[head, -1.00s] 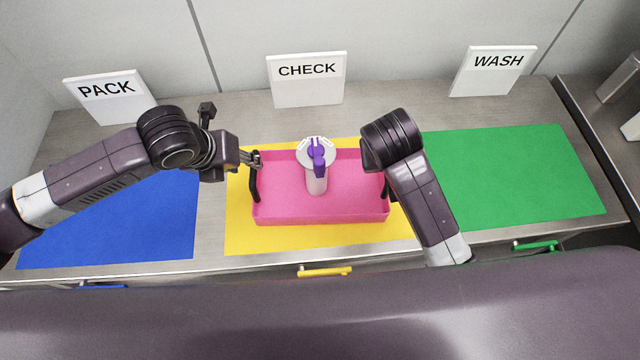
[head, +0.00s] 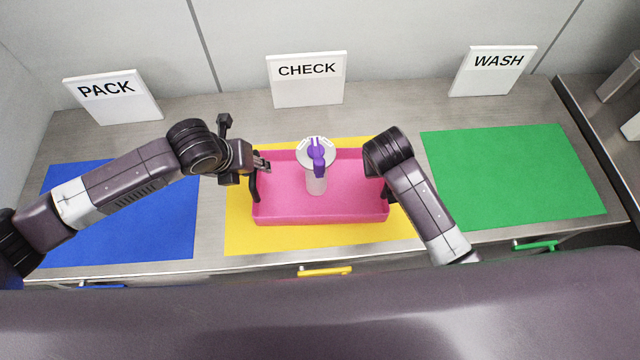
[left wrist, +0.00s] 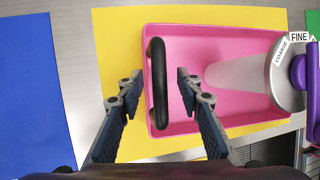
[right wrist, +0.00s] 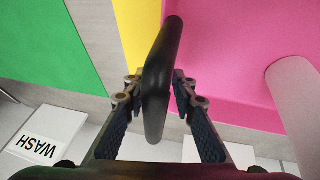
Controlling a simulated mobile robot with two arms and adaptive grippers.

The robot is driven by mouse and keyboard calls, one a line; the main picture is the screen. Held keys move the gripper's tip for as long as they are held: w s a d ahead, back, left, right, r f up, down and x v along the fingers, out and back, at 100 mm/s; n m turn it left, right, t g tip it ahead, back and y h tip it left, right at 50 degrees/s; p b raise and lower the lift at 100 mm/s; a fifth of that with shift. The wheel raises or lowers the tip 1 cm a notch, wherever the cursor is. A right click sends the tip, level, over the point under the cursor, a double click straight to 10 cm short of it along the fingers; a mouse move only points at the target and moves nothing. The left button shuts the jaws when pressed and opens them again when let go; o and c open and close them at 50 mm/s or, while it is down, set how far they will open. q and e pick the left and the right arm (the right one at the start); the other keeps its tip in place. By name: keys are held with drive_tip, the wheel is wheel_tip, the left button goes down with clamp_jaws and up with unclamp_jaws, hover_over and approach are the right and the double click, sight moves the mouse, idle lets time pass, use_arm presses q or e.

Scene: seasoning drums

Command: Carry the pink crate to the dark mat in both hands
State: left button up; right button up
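The pink crate (head: 320,212) rests on the yellow mat (head: 240,235) below the CHECK sign. A white bottle-like drum with a purple top (head: 316,180) stands in it. My left gripper (head: 263,165) is at the crate's left black handle (left wrist: 158,85); its fingers (left wrist: 157,88) are apart, one on each side, with small gaps. My right gripper (right wrist: 156,82) has its fingers on either side of the right black handle (right wrist: 155,100), apparently apart, very close to it. In the head view the right fingers are hidden behind my arm. No dark mat is in view.
A blue mat (head: 150,230) lies left under the PACK sign (head: 112,95), and a green mat (head: 510,175) lies right under the WASH sign (head: 493,70). Both look empty. The CHECK sign (head: 306,80) stands behind the crate. A sink edge is at the far right.

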use_arm(q)
drive_tip(key=c, duration=0.8)
use_arm(e)
clamp_jaws()
use_arm(q)
clamp_jaws()
drive_tip(key=shift+d, duration=0.15)
drive_tip(key=shift+w+r, duration=0.1)
drive_tip(key=shift+r, duration=0.1)
use_arm(e)
drive_tip(key=shift+r, duration=0.1)
